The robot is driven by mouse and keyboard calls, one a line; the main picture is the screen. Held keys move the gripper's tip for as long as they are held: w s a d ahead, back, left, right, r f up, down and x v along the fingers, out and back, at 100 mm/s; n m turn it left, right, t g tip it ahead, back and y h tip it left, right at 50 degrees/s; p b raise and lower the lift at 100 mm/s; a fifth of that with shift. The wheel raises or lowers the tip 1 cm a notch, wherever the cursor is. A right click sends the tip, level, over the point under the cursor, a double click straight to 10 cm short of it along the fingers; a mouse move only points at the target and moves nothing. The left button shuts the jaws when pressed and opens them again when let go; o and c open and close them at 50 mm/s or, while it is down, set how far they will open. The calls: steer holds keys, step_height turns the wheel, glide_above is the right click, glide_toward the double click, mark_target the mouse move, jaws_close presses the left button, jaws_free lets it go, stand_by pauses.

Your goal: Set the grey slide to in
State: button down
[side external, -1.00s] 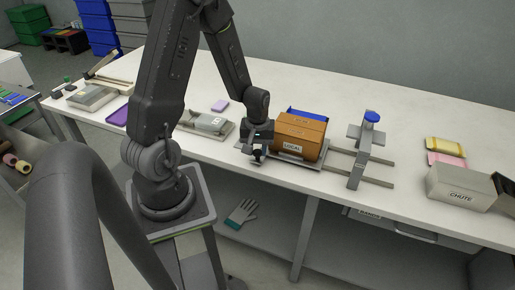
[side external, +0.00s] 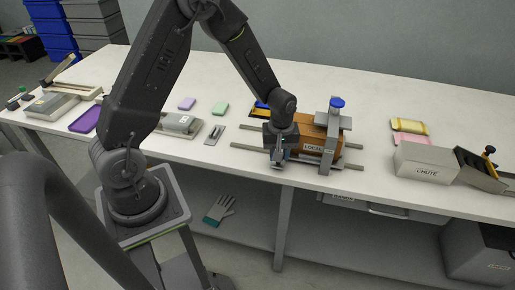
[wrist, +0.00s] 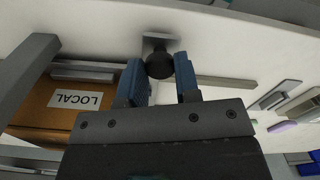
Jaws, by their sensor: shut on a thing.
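The grey slide (wrist: 85,74) runs on rails at the bench front and carries an orange box labelled LOCAL (side external: 311,134). The box's right part stands at the grey upright frame (side external: 328,150) with a blue knob on top. My gripper (side external: 279,160) is at the slide's left front. My gripper and wrist hide much of the slide in the side view.
Bare rail (side external: 246,147) shows left of the slide. A small grey plate (side external: 214,136) lies left of it. A white CHUTE box (side external: 428,166) and yellow and pink packs (side external: 409,126) are at right. A purple tray (side external: 85,119) is at left.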

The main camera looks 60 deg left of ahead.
steer(key=shift+w+d, duration=1.7)
steer(key=c, duration=0.8)
jaws_free()
steer(key=shift+r, duration=0.1)
step_height(320, 180, up, 14)
steer(key=shift+f, duration=0.15)
